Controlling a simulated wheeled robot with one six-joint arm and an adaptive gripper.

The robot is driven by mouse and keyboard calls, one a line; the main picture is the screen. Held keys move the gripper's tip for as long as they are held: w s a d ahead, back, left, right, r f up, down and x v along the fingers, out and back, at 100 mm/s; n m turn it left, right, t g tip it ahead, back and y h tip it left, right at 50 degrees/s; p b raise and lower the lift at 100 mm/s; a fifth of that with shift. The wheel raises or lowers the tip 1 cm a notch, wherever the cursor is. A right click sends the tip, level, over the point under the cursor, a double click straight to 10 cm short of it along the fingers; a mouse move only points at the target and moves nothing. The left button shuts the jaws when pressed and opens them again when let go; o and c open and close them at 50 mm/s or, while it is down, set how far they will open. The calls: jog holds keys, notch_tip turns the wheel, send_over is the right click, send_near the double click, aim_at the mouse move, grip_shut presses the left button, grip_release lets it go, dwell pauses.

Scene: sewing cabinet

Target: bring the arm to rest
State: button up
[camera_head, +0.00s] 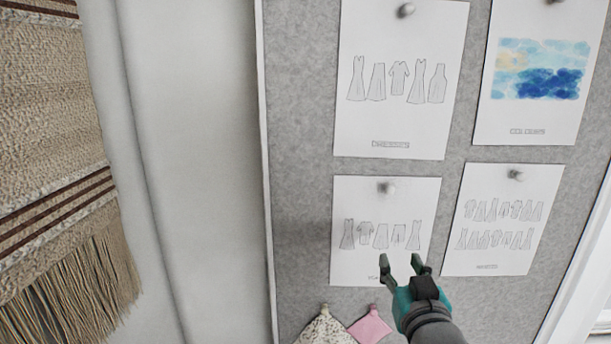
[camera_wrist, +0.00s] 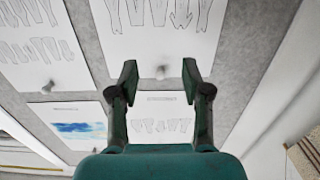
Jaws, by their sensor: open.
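My gripper (camera_head: 403,262) is at the lower right of the head view, in front of a grey pinboard (camera_head: 300,120). It is open and empty, its two fingers spread apart with nothing between them. It overlaps the lower edge of a pinned sheet with garment drawings (camera_head: 372,215). In the wrist view my gripper (camera_wrist: 160,75) also shows open, with the pinboard and its sheets behind it. I cannot tell how far the fingertips are from the board.
More sheets hang on the board: a dress sheet (camera_head: 400,120), a blue watercolour sheet (camera_head: 543,120) and another garment sheet (camera_head: 495,260). A speckled fabric piece (camera_head: 325,330) and a pink one (camera_head: 370,327) are below. A fringed woven hanging (camera_head: 50,160) is at the left, beside bare wall (camera_head: 190,150).

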jog(key=s+f+g+y, duration=0.1)
jog(key=s+f, duration=0.8)
jog(key=f, duration=0.4)
jog(key=s+f, duration=0.9)
jog(key=f, duration=0.3)
jog(key=s+f+g, duration=0.1)
jog(key=s+f, duration=0.1)
jog(key=s, duration=1.1)
jog(key=s+f, duration=0.2)
jog(key=s, duration=1.1)
jog(key=shift+s+d+f+g, duration=0.15)
jog(key=shift+s+d+g, duration=0.15)
jog(key=shift+g, duration=0.1)
